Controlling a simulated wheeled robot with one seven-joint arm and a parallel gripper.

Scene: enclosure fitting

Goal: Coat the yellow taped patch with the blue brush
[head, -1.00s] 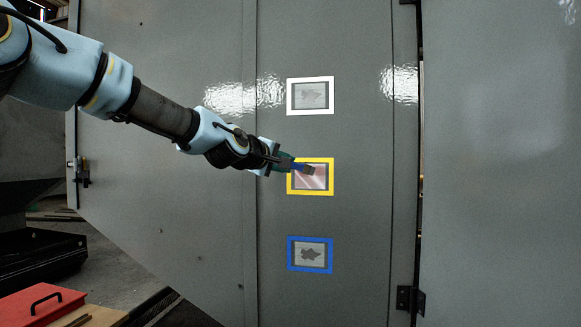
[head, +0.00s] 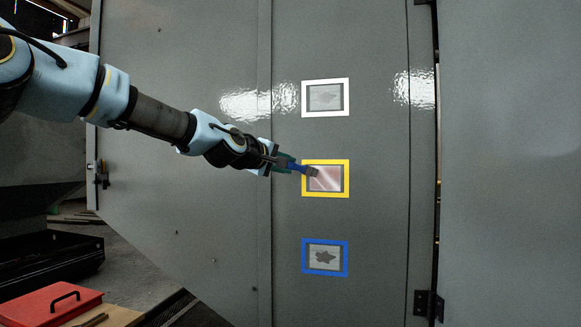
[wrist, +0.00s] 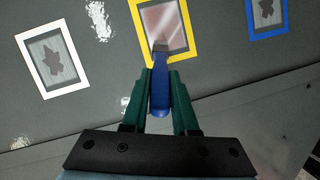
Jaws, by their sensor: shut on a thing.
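The yellow taped patch (head: 326,193) is the middle of three framed patches on the grey panel. Its inside is pinkish and shiny, with a pale streak. My gripper (head: 287,163), with green fingers, is shut on the blue brush (head: 299,168), just left of the yellow frame. The brush's bristles overlap the upper left of the pink area; whether they touch the surface is hard to tell. In the wrist view the blue brush (wrist: 160,92) sits between the green fingers, with its tip over the lower part of the yellow patch (wrist: 196,45).
A white taped patch (head: 325,114) is above and a blue taped patch (head: 325,272) below, both grey inside with a dark blotch. A panel edge with hinges (head: 428,305) is at right. A red box (head: 45,305) sits at lower left.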

